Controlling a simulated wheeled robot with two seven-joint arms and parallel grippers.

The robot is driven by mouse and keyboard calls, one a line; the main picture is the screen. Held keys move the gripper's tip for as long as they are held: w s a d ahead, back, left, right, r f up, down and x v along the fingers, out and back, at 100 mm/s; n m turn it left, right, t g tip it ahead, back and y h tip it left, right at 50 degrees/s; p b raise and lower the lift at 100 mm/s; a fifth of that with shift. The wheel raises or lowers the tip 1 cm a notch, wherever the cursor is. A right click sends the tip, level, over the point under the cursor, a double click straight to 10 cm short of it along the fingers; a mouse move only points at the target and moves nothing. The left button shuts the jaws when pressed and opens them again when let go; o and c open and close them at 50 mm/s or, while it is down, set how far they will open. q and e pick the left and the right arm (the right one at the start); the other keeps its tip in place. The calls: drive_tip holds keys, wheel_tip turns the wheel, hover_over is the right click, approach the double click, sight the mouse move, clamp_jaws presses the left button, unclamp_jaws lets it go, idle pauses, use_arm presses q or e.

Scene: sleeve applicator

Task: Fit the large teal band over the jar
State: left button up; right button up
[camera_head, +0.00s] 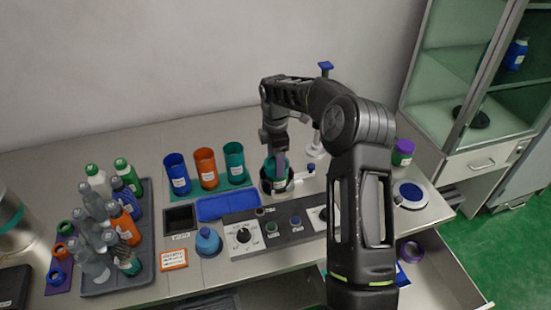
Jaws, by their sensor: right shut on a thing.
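My right gripper (278,158) points down over the black round holder (277,187) on the applicator. It is shut on a teal piece (269,168), which looks like the teal band. The piece sits at or just above the holder's mouth; I cannot tell whether it is around anything. The gripper partly hides it and the holder's inside. No jar shows clearly there. Another teal sleeve (235,160) stands upright in a row with a blue sleeve (177,172) and an orange one (206,168). My left gripper is not in view.
A control panel (265,236) with knobs lies in front of the holder. A blue tray (224,207) is to its left. A grey tray (142,272) of several bottles stands further left. A purple-capped green jar (403,152) and round scale (410,194) are at right.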

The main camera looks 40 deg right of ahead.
drive_tip(key=shift+f, duration=0.45)
drive_tip(key=o, duration=1.5)
drive_tip(key=shift+r+p, duration=1.7)
drive_tip(key=shift+r, duration=1.05)
wheel_tip(320, 180, up, 6)
drive_tip(key=shift+f+p, duration=0.2)
drive_tip(key=shift+p, duration=0.5)
